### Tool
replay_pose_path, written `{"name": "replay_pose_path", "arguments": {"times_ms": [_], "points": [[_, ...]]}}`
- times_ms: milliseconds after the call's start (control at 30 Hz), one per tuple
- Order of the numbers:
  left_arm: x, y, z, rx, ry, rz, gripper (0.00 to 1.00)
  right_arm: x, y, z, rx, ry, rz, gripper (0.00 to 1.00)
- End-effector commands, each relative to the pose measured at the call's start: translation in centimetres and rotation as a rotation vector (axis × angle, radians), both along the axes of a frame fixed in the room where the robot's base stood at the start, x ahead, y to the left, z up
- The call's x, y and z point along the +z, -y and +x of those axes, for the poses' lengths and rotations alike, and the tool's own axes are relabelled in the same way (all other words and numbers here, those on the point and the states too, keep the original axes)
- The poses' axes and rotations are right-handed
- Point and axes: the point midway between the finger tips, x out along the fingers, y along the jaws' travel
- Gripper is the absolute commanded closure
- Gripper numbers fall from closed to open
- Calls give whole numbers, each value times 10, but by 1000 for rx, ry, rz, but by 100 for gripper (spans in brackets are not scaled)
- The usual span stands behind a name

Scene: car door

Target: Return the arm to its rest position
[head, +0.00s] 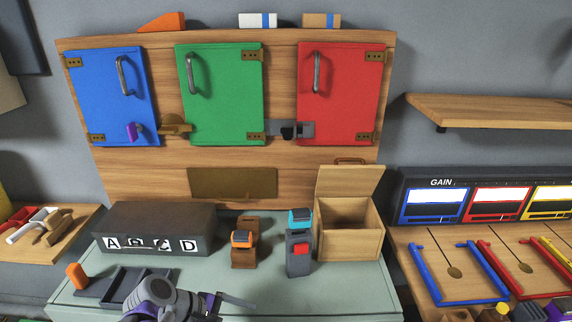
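A grey and purple arm of mine, which I take to be the left, comes in at the bottom edge, left of the middle. Its gripper (222,303) is low over the front of the grey-green bench top (350,290). A dark finger points right, and nothing is clearly held. The angle does not show how far apart the fingers are. I cannot make out my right gripper. Small purple and yellow parts at the bottom right edge are cut off and unclear.
A dark box with letter tiles (150,228), a dark tray (125,285), small orange and blue-topped devices (243,255) (299,258) and an open wooden box (340,230) stand on the bench. Blue, green and red doors (110,95) are behind. Coloured frames (440,272) lie right.

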Motion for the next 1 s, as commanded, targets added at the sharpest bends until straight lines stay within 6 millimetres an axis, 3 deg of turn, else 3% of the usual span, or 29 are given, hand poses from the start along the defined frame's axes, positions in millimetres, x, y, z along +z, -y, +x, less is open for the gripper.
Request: {"name": "replay_pose_path", "arguments": {"times_ms": [33, 100, 300, 633, 700, 1000], "points": [[-6, -1, -25, -75, 58, 101, 14, -11, 6, -16, 46, 12, -109, 100], [-16, -9, -53, -192, 144, 249, 14, -26, 19, -36, 115, 30, -269, 100], [-41, -37, -118, -529, 339, 614, 14, -56, 64, -82, 301, 65, -662, 100], [-69, -77, -177, -991, 524, 1018, 14, -72, 127, -124, 535, 85, -1105, 100], [-41, -76, -173, -975, 527, 1014, 14, -45, 126, -122, 523, 93, -1096, 100], [37, -76, -166, -958, 545, 1023, 14, 32, 125, -115, 507, 114, -1100, 100]]}}
